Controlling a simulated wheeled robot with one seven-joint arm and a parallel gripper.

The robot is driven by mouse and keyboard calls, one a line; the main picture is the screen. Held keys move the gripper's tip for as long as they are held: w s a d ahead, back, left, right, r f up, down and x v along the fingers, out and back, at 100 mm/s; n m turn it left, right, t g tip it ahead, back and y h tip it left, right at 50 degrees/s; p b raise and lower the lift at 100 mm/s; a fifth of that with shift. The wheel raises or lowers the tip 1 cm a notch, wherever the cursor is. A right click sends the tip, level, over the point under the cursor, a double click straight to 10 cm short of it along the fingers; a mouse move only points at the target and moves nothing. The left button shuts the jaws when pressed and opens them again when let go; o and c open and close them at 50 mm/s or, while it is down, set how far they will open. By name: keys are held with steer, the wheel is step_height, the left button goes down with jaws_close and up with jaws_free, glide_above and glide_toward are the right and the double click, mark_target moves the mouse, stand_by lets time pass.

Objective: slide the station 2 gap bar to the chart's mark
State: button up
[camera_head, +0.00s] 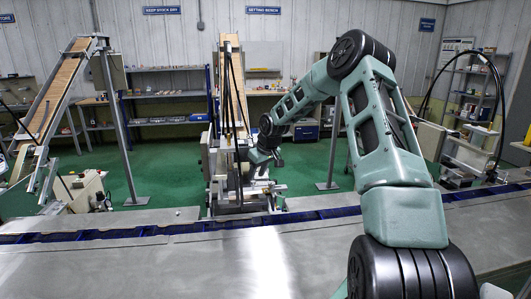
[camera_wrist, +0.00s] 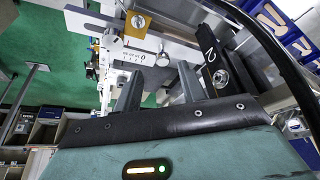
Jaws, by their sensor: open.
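My gripper (camera_wrist: 160,88) is open in the wrist view, its two grey fingers apart with nothing seen between them. Beyond the fingers is a white block (camera_wrist: 128,62) with a printed scale and digits. A round metal knob (camera_wrist: 138,22) sits on a yellow plate just above it. A black plate marked "2" (camera_wrist: 208,52) with a metal knob (camera_wrist: 221,77) is right of the fingers. I cannot tell which part is the gap bar. In the head view my gripper (camera_head: 266,158) is beside the middle machine (camera_head: 225,165); its fingers are too small to read.
A pale, printed sheet (camera_head: 457,46) hangs on the right wall; its text is unreadable and I cannot tell whether it is the chart. A blue-edged conveyor (camera_head: 110,235) crosses the front. A second inclined machine (camera_head: 62,85) stands left. Green floor (camera_head: 165,170) lies open between the machines.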

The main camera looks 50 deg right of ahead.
steer(key=b+v, duration=0.2)
steer(key=v, duration=1.2)
steer(key=shift+b, duration=0.4)
steer(key=shift+s, duration=0.15)
